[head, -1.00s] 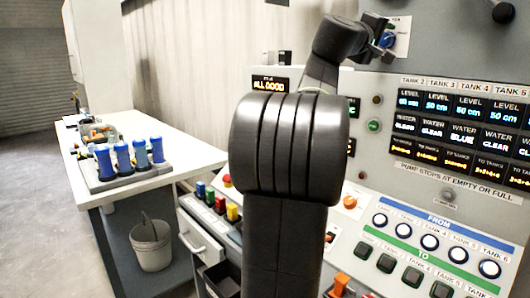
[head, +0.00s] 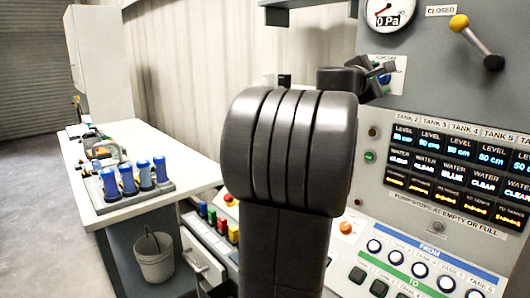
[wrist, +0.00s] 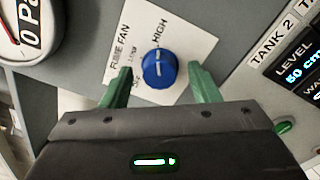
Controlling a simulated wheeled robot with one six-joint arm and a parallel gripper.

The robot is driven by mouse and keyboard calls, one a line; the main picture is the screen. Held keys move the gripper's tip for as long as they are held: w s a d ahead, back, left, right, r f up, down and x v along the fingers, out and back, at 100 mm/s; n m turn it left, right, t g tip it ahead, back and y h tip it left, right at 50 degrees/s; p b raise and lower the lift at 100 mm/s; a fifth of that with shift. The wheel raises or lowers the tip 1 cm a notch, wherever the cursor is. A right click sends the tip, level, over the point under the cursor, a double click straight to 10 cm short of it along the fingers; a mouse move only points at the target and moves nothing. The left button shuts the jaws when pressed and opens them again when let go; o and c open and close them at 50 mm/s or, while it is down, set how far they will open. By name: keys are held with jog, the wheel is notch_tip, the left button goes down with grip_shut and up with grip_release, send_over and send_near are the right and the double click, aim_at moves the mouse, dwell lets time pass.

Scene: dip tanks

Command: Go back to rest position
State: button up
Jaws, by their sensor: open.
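The blue fume fan knob (wrist: 158,70) sits on a white label plate in the wrist view, between the fingers as seen by the camera. A white line marks its face, and the words FUME FAN and HIGH are readable beside it. My gripper (wrist: 159,73) is open, with its two green fingers apart on either side of the knob in the picture. Nothing is held. I cannot tell how far the fingertips are from the panel. In the head view my gripper (head: 376,80) is small, dark and partly in front of the knob's plate.
The grey panel carries a pressure gauge (head: 391,12), a yellow-tipped lever (head: 476,38), tank displays (head: 455,160) and rows of buttons. At left, a white bench (head: 190,172) bears a rack of blue cylinders (head: 143,176); a bucket (head: 152,255) stands below. Floor at far left is clear.

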jog(key=n+p, duration=0.3)
jog(key=p, duration=0.1)
jog(key=shift+r+n+p, duration=0.2)
jog(key=shift+n+p, duration=0.1)
jog(key=shift+n, duration=0.1)
jog(key=shift+f+n+p, duration=0.1)
jog(key=shift+n+p, duration=0.2)
jog(key=shift+p, duration=0.05)
jog(key=shift+f, duration=0.1)
jog(key=shift+s, duration=0.1)
